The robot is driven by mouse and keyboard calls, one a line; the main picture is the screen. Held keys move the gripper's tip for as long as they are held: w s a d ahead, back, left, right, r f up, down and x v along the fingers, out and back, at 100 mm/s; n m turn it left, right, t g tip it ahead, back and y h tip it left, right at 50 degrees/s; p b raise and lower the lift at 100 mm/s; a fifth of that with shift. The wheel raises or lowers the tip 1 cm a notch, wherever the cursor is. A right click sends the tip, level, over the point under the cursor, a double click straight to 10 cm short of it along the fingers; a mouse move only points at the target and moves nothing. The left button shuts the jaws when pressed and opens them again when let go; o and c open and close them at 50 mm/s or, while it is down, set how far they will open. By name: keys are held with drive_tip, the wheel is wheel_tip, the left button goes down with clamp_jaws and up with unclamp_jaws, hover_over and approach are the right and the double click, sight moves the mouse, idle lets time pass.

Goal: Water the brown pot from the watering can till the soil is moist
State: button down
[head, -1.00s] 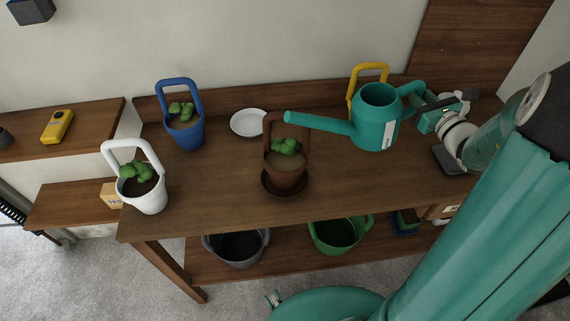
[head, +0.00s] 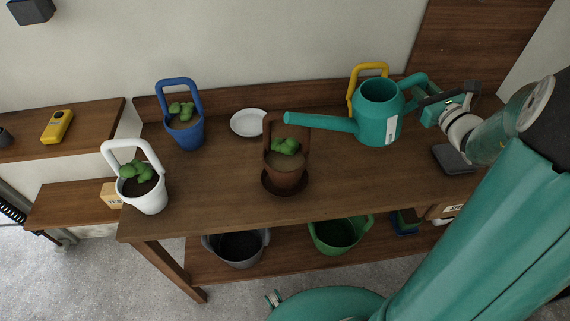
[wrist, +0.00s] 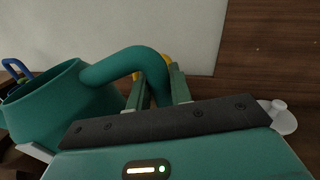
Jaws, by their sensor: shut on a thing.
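The teal watering can (head: 380,106) is held by its handle, with its long spout pointing left toward the brown pot (head: 286,175). The spout tip is near the brown pot's handle, above the plant; I see no water stream. The brown pot stands upright on a dark saucer, with a green plant and light brown soil. My gripper (head: 438,98) is at the right, shut on the can's handle. In the wrist view the fingers (wrist: 163,88) close around the teal handle, and the can's body (wrist: 55,110) is at the left.
A blue pot (head: 184,133) and a white pot (head: 147,190) with plants stand at the left of the wooden bench (head: 225,190). A white plate (head: 249,123) lies behind the brown pot. A yellow handle (head: 367,72) shows behind the can. Grey and green buckets are on the lower shelf.

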sight(426, 73)
drive_tip(key=shift+w+r+n, duration=0.1)
drive_tip(key=shift+r+n, duration=0.6)
drive_tip(key=shift+r, duration=1.25)
drive_tip(key=shift+n, duration=0.7)
drive_tip(key=shift+a+r, duration=0.15)
drive_tip(key=shift+r, duration=0.8)
drive_tip(key=shift+a+r, duration=0.2)
drive_tip(key=shift+r, duration=0.8)
drive_tip(key=shift+a+r, duration=0.15)
drive_tip(key=shift+r, duration=0.8)
idle(2.5)
